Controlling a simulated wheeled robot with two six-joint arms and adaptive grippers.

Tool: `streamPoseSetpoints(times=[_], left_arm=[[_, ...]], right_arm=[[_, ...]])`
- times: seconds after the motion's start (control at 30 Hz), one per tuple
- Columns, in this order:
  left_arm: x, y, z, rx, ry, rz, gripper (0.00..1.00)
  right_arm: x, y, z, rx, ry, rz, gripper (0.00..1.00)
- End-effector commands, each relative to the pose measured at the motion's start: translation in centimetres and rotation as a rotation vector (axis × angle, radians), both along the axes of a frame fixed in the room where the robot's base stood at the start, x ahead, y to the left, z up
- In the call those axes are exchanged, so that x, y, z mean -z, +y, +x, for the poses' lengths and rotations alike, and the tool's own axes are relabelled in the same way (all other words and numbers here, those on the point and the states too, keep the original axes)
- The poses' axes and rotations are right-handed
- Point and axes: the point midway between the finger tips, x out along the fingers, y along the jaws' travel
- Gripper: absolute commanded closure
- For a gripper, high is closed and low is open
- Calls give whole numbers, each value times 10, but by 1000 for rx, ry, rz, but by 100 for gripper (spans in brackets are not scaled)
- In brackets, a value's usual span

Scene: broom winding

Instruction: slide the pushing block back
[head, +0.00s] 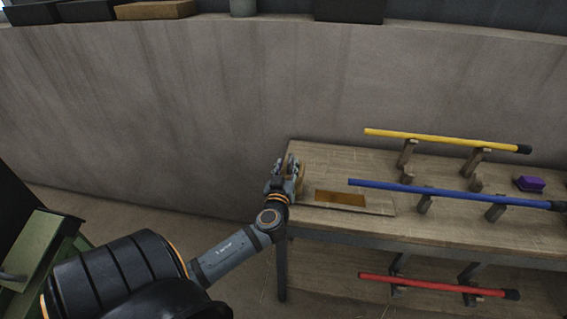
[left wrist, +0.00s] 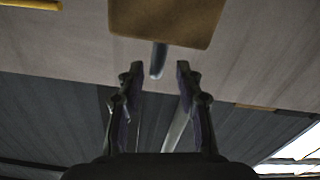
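My left gripper (head: 288,164) is at the left end of the wooden table, beside a tan block (head: 301,178) that it partly hides. In the left wrist view the left gripper (left wrist: 158,72) is open, with its two fingers apart. A brown block (left wrist: 165,18) with a dark grey peg or handle (left wrist: 158,61) is just beyond the fingertips. The peg lies in line with the gap between the fingers; I cannot tell whether it is touched. This appears to be the pushing block. My right gripper is not in view.
A flat brown panel (head: 340,199) lies on the table (head: 330,160). Yellow (head: 440,140), blue (head: 450,194) and red (head: 430,285) sticks rest on wooden supports, the red one lower down. A purple block (head: 530,183) is at the right. A concrete wall (head: 180,110) stands behind.

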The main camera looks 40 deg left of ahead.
Motion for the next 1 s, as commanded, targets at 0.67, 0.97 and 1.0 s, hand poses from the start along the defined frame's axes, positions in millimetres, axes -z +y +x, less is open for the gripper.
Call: streamPoseSetpoints(times=[0.67, 0.97, 1.0], left_arm=[[0, -46, -77, -2, 0, -1, 64], [0, -45, -76, -2, 1, -2, 64], [0, -45, -76, -2, 1, -2, 64]], right_arm=[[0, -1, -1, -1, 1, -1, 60], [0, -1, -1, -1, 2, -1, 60], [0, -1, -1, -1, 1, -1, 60]])
